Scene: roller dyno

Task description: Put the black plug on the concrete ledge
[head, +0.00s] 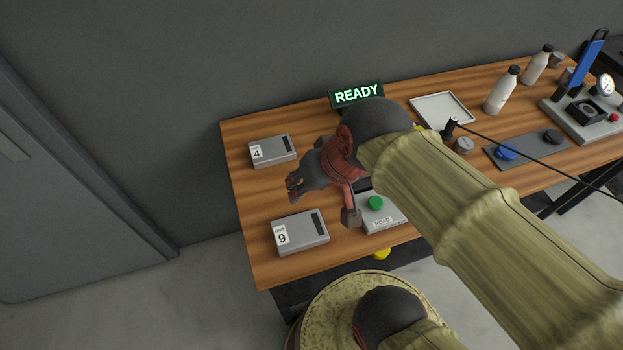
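A small black piece (449,129) at the end of a thin black cable (540,162) stands on the wooden table just beyond my arm; it looks like the black plug, but it is small and partly hidden by my sleeve. My gripper (294,187) is above the left part of the table, between two grey boxes and well left of the plug. Its fingers are small and dark, and I cannot tell whether they are open or shut. I see no clear concrete ledge in this view.
The wooden table (240,213) holds grey boxes marked 4 (273,151) and 9 (300,232), a READY sign (357,95), a green-button box (376,203), a white tray (441,110), bottles (502,90) and a grey mat (527,151). My arm covers the table's middle.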

